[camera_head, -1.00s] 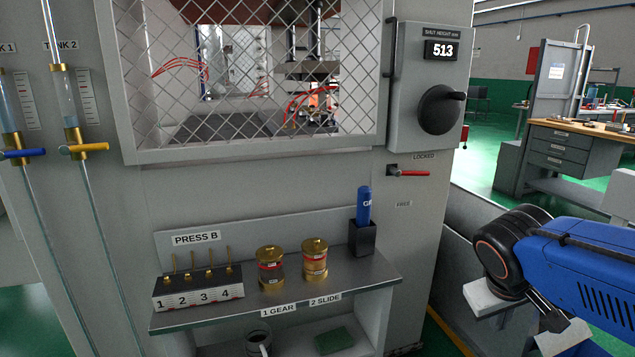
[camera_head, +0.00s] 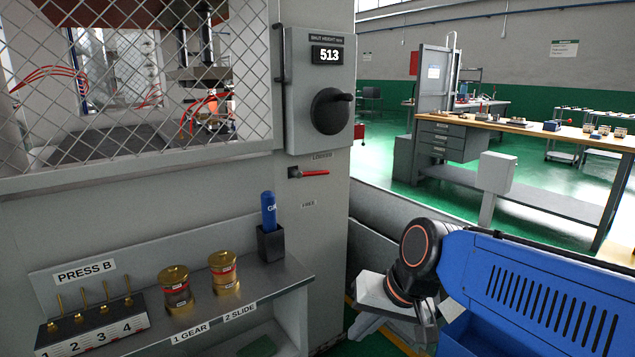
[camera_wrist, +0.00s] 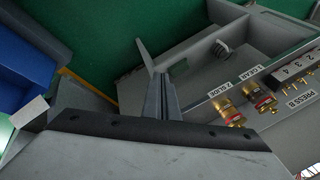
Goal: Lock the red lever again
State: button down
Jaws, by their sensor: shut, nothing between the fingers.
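The red lever (camera_head: 315,173) is on the grey press front, below the dial box. It lies about level, its free end pointing right, just under the LOCKED label (camera_head: 322,156). The FREE label (camera_head: 308,203) is lower down. My gripper (camera_wrist: 158,82) shows in the wrist view with its fingers shut together and nothing between them. It is apart from the lever, which is not in the wrist view. In the head view my arm is at the lower right, clear of the lever, and I cannot make out the fingertips there.
A shelf (camera_head: 290,283) juts out below the lever, holding two brass jars, a numbered block (camera_head: 95,322) and a dark holder (camera_head: 270,243) with a blue item. The dial box (camera_head: 318,95) reads 513. A workbench (camera_head: 480,125) stands back right. The space directly before the lever looks clear.

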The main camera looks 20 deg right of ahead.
aim_at(311, 173)
jog(key=w+a+r+m+t+y, duration=0.2)
jog(key=w+r+m+y, duration=0.15)
jog(key=w+m, duration=0.55)
jog(key=w+a+r+m+t+y, duration=0.15)
jog(key=w+r+m, duration=0.3)
jog(key=w, duration=0.75)
jog(key=w+d+r+m+t+h, duration=0.25)
jog(key=w+d+m+t, duration=0.55)
jog(key=w+d+m, duration=1.05)
jog(key=w+a, duration=0.1)
jog(key=w, duration=0.2)
jog(key=w+a+f+n, duration=0.1)
jog(key=w+a, duration=0.1)
jog(key=w, duration=0.1)
jog(key=w+a+n, duration=0.1)
jog(key=w+a, duration=0.1)
jog(key=w, duration=0.2)
jog(key=shift+a+f+g, duration=0.15)
jog(key=shift+f+g, duration=0.1)
jog(key=shift+f, duration=0.15)
jog(key=shift+w+r, duration=0.15)
jog(key=shift+r, duration=0.2)
jog(key=shift+s+d+r, duration=0.15)
jog(key=shift+s+r, duration=0.05)
jog(key=shift+r, duration=0.65)
jog(key=shift+s+d+r, duration=0.15)
jog(key=shift+r, duration=0.65)
